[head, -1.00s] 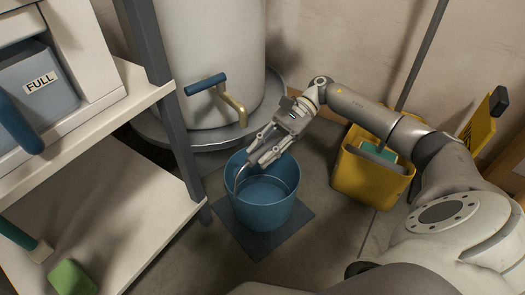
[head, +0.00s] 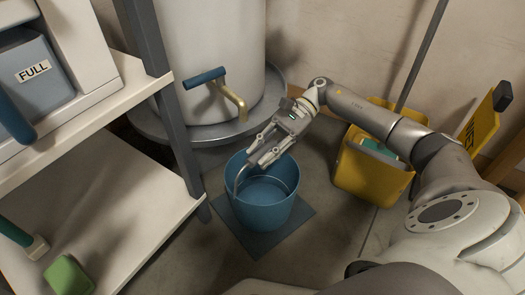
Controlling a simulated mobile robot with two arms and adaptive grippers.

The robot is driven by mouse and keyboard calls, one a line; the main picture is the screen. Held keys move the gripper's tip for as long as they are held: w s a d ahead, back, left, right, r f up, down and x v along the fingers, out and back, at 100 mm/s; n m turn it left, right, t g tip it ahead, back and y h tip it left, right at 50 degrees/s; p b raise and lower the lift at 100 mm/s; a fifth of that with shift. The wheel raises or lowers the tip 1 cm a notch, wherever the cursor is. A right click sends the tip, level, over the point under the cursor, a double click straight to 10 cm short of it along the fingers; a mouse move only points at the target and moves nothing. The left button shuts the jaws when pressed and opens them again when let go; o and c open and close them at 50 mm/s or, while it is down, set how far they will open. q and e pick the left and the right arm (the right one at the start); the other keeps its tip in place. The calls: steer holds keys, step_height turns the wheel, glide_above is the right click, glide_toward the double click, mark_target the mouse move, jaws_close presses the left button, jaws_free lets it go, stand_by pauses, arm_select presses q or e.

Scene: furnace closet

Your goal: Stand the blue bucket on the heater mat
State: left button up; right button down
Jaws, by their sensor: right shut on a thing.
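The blue bucket (head: 265,210) stands upright in the middle of the head view. A flat dark blue-grey mat (head: 262,243) lies on the floor under it, its near corner and sides showing around the bucket's base. The bucket appears to rest on the mat. My right gripper (head: 256,165) reaches down over the bucket's far rim and is shut on the bucket, at its handle or rim; the fingertips hide which. My left gripper is not in view.
A white tank with a blue-handled tap (head: 206,78) stands in a grey tray (head: 190,134) behind the bucket. A yellow mop bucket (head: 368,172) is to the right. A shelf (head: 100,195) with a green sponge (head: 70,276) is close on the left.

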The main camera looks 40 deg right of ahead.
steer(key=shift+f, duration=0.3)
steer(key=c, duration=1.2)
jaws_free()
steer(key=v, duration=1.2)
steer(key=shift+f, duration=0.15)
